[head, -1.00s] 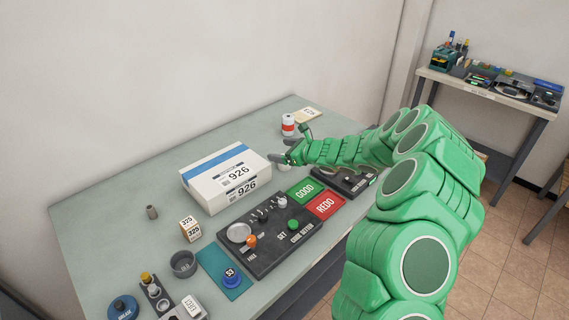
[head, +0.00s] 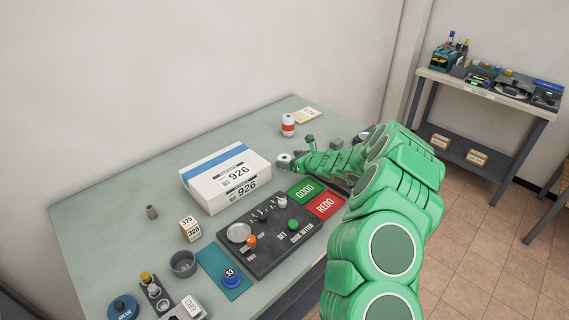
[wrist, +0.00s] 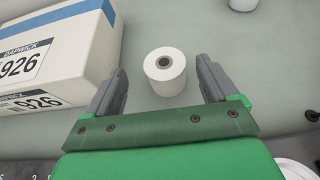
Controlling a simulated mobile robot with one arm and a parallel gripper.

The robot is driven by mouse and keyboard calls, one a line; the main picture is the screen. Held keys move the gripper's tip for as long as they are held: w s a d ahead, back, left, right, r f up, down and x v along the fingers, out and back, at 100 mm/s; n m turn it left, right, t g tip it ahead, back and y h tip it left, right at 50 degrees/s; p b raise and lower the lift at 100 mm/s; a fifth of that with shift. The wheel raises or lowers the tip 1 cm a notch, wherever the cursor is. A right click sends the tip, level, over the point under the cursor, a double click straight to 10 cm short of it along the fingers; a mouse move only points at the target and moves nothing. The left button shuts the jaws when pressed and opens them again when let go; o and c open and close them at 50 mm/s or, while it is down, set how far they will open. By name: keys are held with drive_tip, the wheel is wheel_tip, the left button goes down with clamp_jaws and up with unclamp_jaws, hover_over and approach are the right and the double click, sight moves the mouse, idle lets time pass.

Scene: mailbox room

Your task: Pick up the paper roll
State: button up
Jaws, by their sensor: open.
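The white paper roll (wrist: 164,76) stands upright on the table, its dark core hole facing up. In the wrist view it lies between and just ahead of the two grey fingers of my gripper (wrist: 162,88), which are open and not visibly touching it. In the head view the paper roll (head: 284,161) shows just left of my gripper (head: 293,165), to the right of the white box, partly hidden by the fingers.
The white box (head: 225,177) marked 926 stands close on the left. A control panel (head: 268,236) and the GOOD (head: 304,191) and REDO (head: 325,206) pads lie in front. The table (head: 120,190) is clear at the back left.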

sight(285, 158)
drive_tip(key=shift+w+a+f, duration=0.5)
drive_tip(key=shift+w+f, duration=0.2)
drive_tip(key=shift+w, duration=0.15)
drive_tip(key=shift+x, duration=1.1)
drive_tip(key=shift+w+r, duration=0.1)
drive_tip(key=c, duration=1.1)
